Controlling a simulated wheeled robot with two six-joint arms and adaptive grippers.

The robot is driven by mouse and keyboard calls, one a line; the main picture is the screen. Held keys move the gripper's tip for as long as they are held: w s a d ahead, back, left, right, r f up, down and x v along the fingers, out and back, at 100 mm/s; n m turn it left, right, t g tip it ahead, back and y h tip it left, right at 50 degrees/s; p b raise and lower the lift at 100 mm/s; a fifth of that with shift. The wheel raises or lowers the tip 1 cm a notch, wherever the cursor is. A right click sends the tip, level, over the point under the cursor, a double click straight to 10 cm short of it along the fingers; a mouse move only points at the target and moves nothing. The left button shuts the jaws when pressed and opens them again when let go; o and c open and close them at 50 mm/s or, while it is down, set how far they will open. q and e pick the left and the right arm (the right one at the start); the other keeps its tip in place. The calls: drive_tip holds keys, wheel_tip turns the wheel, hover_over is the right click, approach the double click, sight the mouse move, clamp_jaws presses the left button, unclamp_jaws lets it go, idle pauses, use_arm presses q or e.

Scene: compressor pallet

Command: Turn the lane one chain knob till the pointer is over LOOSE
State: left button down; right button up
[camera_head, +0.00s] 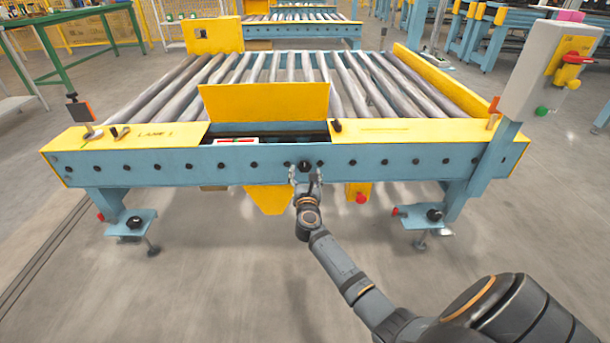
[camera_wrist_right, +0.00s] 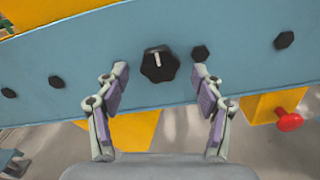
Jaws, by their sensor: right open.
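The black chain knob (camera_head: 305,166) sits on the blue front beam of the roller conveyor (camera_head: 230,173), below the raised yellow flap. In the right wrist view the knob (camera_wrist_right: 159,66) is black and lobed, with a white pointer line that points about straight up in the picture. No LOOSE lettering can be read in either view. My right gripper (camera_head: 306,177) is open just in front of and below the knob. In the wrist view its purple-padded fingers (camera_wrist_right: 160,84) stand to either side of the knob, apart from it and empty. My left gripper is out of view.
A yellow flap (camera_head: 264,102) stands up above the beam. Bolt heads (camera_wrist_right: 201,53) line the beam beside the knob. A red button (camera_head: 361,198) on a yellow box is below right. A control box (camera_head: 550,72) stands at the right end. The floor in front is clear.

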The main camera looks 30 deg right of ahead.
drive_tip(key=shift+x, duration=0.95)
drive_tip(key=c, duration=1.1)
drive_tip(key=shift+c, duration=0.2)
